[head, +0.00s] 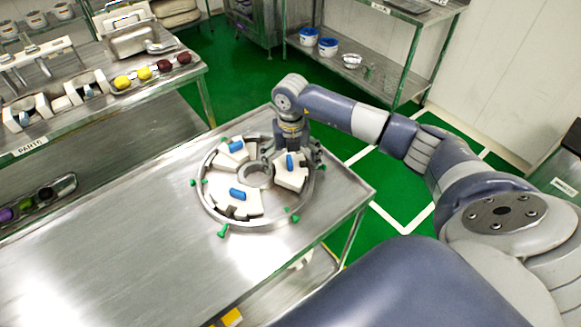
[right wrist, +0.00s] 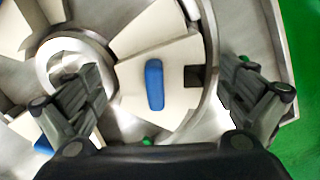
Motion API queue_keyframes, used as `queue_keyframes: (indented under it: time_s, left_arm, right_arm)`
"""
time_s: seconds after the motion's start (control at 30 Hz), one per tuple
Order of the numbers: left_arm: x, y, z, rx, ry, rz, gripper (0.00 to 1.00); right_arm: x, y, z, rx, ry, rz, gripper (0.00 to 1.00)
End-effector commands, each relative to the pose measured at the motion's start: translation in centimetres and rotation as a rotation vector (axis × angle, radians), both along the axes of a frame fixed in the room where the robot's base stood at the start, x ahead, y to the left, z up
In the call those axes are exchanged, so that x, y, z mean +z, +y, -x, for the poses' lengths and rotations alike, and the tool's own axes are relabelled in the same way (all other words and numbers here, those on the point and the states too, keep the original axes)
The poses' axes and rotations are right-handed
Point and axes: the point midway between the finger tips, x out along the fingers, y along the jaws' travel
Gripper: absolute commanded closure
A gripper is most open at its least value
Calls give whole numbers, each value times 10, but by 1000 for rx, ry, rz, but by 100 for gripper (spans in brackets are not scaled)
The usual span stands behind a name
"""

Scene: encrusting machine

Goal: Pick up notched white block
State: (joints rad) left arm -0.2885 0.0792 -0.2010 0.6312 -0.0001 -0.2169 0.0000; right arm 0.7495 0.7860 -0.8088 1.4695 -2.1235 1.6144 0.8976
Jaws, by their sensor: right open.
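The notched white block (right wrist: 130,92) is a wedge with a blue bar (right wrist: 154,85) on top and a dark square notch (right wrist: 193,76) at its outer edge. In the head view this block (head: 292,180) sits at the right side of a round metal ring tray (head: 222,220). My right gripper (right wrist: 165,85) is open above it, with one finger on the inner side and one on the outer side. In the head view the right gripper (head: 293,156) hangs pointing down over the block. I cannot tell whether the fingers touch it. My left gripper is not in view.
Two other white wedges with blue bars, one at upper left (head: 224,160) and one at lower left (head: 227,207), share the ring. A grey hub (head: 257,174) is in the middle. Green knobs (head: 222,231) surround the ring.

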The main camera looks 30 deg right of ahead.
Motion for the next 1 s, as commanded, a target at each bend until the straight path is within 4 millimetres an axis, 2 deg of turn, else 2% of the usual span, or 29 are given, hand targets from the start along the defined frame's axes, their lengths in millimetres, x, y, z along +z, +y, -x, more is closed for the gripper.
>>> queue_keyframes:
  time_s: [0.13, 0.3, 0.4, 0.67, 0.77, 0.87, 1.0]
  left_arm:
    - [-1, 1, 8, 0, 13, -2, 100]
    - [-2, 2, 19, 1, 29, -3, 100]
    - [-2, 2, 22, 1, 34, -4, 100]
    - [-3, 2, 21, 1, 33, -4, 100]
    - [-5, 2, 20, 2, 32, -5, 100]
    - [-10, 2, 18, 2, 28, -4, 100]
    - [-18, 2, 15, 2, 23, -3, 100]
  right_arm:
    - [0, 0, 0, 0, 0, 0, 2]
    - [0, 0, 0, 0, 0, -1, 41]
    - [0, 0, 0, 0, 0, 0, 59]
    - [1, 0, 0, 0, -1, 0, 59]
    - [7, 0, -2, 0, -5, -1, 59]
    - [22, 0, -2, 0, -8, -1, 59]
    - [51, 0, -2, 0, -8, -1, 59]
